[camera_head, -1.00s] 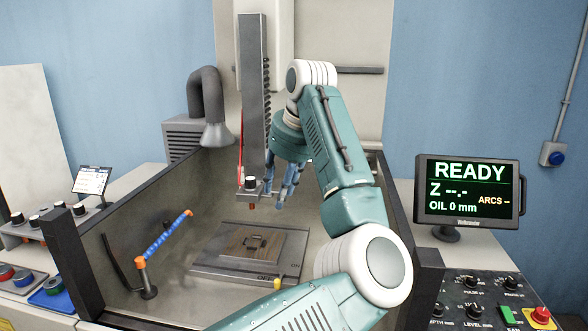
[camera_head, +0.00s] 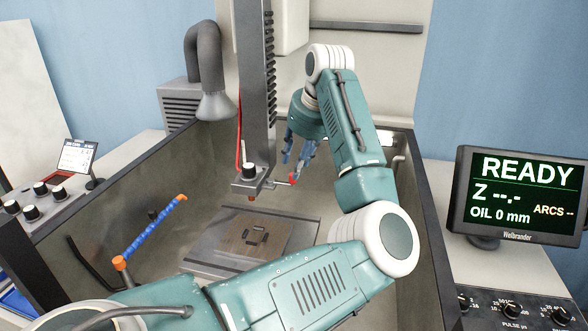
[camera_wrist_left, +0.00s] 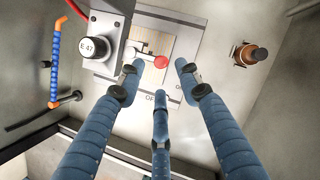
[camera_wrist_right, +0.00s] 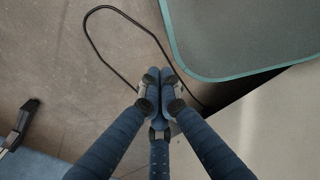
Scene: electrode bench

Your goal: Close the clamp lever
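The clamp lever (camera_head: 281,183) is a thin rod with a red ball knob (camera_head: 293,180), sticking out to the right of the clamp at the foot of the vertical column. A white-topped cylinder (camera_head: 250,172) sits in the clamp; in the left wrist view its cap (camera_wrist_left: 93,45) reads "E-47". My left gripper (camera_head: 300,150) is just above the knob. In the left wrist view its fingers (camera_wrist_left: 159,68) are spread, with the knob (camera_wrist_left: 162,62) showing between the tips; contact cannot be told. My right gripper (camera_wrist_right: 161,75) has its fingertips together over the floor, with nothing visible in it.
Below the clamp, a brown block (camera_head: 252,239) lies on a grey plate (camera_head: 205,265) in the walled tank. A blue hose (camera_head: 152,228) with orange ends stands at the left. A brown-topped fitting (camera_wrist_left: 250,55) shows at right in the left wrist view. A screen (camera_head: 520,195) reads READY.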

